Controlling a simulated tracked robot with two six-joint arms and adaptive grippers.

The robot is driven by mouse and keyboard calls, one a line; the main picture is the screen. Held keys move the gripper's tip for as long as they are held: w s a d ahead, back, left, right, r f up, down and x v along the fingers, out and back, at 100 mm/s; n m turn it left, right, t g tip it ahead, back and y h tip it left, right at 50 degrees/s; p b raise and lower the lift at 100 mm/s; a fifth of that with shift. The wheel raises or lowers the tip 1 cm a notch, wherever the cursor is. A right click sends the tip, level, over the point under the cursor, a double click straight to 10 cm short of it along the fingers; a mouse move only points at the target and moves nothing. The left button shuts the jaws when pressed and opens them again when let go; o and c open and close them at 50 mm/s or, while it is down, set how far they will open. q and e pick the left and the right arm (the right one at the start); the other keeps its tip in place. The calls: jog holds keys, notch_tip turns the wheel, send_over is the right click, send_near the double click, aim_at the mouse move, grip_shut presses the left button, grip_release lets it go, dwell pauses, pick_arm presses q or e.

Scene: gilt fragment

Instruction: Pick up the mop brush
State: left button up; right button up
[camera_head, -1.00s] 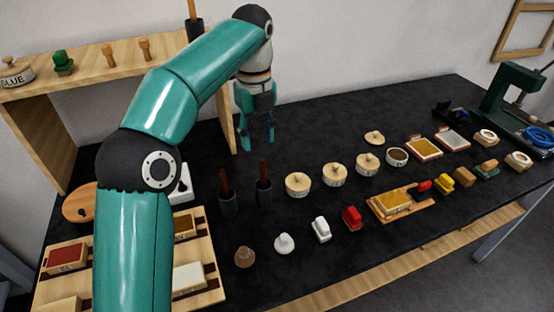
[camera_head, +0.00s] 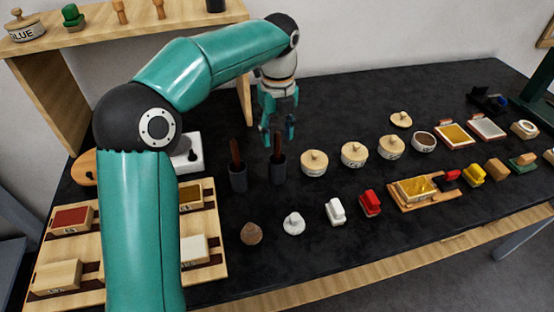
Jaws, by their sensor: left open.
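Two dark cups stand side by side on the black bench, each with a reddish-brown handle sticking up: a left handle (camera_head: 236,152) in the left cup (camera_head: 238,179) and a right handle (camera_head: 278,143) in the right cup (camera_head: 278,172). The brush ends are hidden in the cups, so I cannot tell which is the mop brush. My left gripper (camera_head: 278,136) is open and points down at the right handle. Its fingers appear on either side of the handle's upper part; contact is unclear. My right gripper is out of view.
Lidded round pots (camera_head: 314,162) stand right of the cups. A brown cone (camera_head: 251,234), a white knob (camera_head: 293,223) and small white and red blocks (camera_head: 370,203) lie in front. A wooden shelf (camera_head: 110,33) stands at back left, above a wooden tray (camera_head: 218,240). The back centre bench is bare.

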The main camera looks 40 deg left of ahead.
aim_at(277, 150)
pick_arm(q)
notch_tip(277, 150, down, 5)
jog(key=shift+s+d+f, duration=0.1)
jog(key=shift+s, duration=0.05)
grip_shut()
dwell(0.4)
